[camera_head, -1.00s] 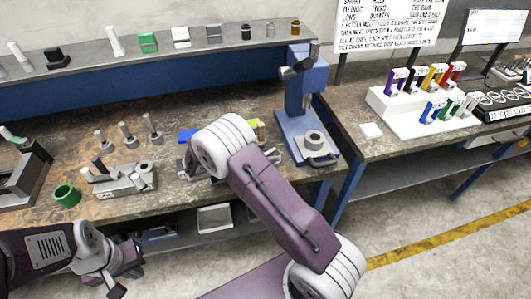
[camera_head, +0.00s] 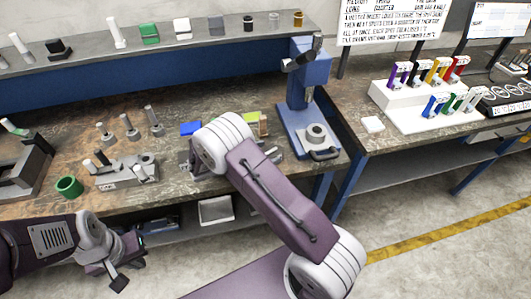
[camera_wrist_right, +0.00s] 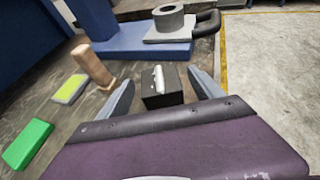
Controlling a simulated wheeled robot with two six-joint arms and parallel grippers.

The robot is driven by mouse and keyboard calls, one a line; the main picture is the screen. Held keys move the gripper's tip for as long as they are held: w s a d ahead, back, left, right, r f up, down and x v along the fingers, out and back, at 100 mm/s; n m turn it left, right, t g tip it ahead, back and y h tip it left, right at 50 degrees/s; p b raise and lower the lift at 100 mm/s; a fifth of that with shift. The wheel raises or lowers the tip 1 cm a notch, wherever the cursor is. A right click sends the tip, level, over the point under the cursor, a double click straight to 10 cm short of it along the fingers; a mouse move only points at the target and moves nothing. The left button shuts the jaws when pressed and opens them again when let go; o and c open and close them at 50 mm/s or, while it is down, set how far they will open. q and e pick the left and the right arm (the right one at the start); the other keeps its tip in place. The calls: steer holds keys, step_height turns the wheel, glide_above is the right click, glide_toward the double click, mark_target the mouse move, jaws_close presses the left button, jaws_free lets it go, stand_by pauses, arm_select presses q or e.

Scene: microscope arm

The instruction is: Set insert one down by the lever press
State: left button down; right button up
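The blue lever press (camera_head: 303,98) stands at the bench's right end. Its blue base (camera_wrist_right: 140,42) and grey ring (camera_wrist_right: 168,18) show at the top of the right wrist view. A black block with a silver pin-like piece on top (camera_wrist_right: 161,88) sits just in front of the base; I cannot tell whether this is insert one. My right gripper (camera_wrist_right: 161,82) has its fingers apart on either side of the block, with gaps visible. In the head view my right arm hides that gripper. My left gripper (camera_head: 128,262) is open and empty in front of the bench.
A grey fixture with pegs (camera_head: 128,172) and a green ring (camera_head: 69,186) stand on the left bench. A shelf runs behind.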

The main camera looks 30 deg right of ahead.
steer(key=shift+a+r, duration=0.2)
steer(key=shift+a, duration=0.15)
steer(key=shift+y, duration=0.3)
steer(key=v, duration=0.7)
steer(key=b+v, duration=0.1)
steer(key=v, duration=0.2)
steer(key=shift+s+a, duration=0.35)
steer(key=shift+a, duration=0.05)
steer(key=s+f+m+g+y, duration=0.1)
steer(key=s+f+m+y, duration=0.2)
steer(key=s+m+y, duration=1)
steer(key=s+m, duration=0.3)
steer(key=m, duration=0.4)
steer(key=shift+s+d, duration=0.25)
steer(key=shift+d, duration=0.15)
steer(key=shift+s+r, duration=0.1)
